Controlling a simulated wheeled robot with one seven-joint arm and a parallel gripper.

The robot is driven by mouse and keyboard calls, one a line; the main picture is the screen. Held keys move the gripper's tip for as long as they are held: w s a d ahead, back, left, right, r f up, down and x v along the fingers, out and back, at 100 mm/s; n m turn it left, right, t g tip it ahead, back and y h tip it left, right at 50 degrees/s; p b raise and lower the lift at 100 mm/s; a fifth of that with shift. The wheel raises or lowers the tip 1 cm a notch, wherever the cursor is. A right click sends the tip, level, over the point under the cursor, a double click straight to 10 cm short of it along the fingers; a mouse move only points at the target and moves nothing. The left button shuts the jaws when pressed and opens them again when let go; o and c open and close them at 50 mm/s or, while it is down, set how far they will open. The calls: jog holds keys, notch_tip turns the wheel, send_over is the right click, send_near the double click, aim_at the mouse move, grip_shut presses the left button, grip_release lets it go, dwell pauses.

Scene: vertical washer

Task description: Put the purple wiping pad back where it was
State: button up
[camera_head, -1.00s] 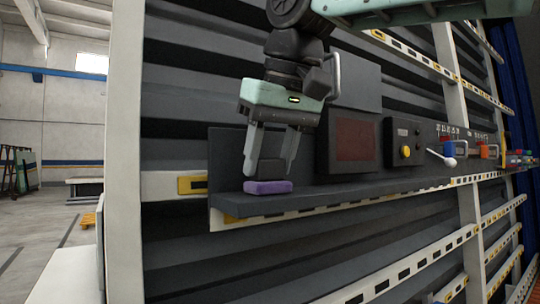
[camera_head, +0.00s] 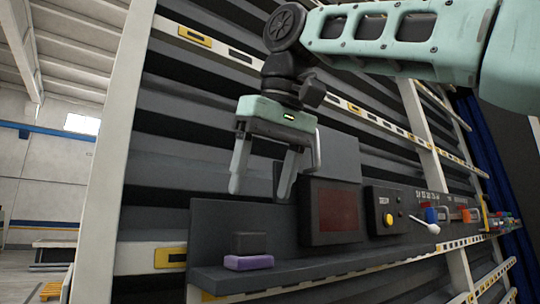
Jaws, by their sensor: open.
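The purple wiping pad (camera_head: 249,262) lies on the left end of the dark grey shelf (camera_head: 305,270).
Right of the pad on the shelf are a box with a dark red screen (camera_head: 332,211) and a control box with a yellow button (camera_head: 388,220). Further right are a white-tipped lever (camera_head: 432,228) and coloured items. The slatted wall stands behind.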

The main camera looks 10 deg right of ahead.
jog(key=shift+v, duration=2.1)
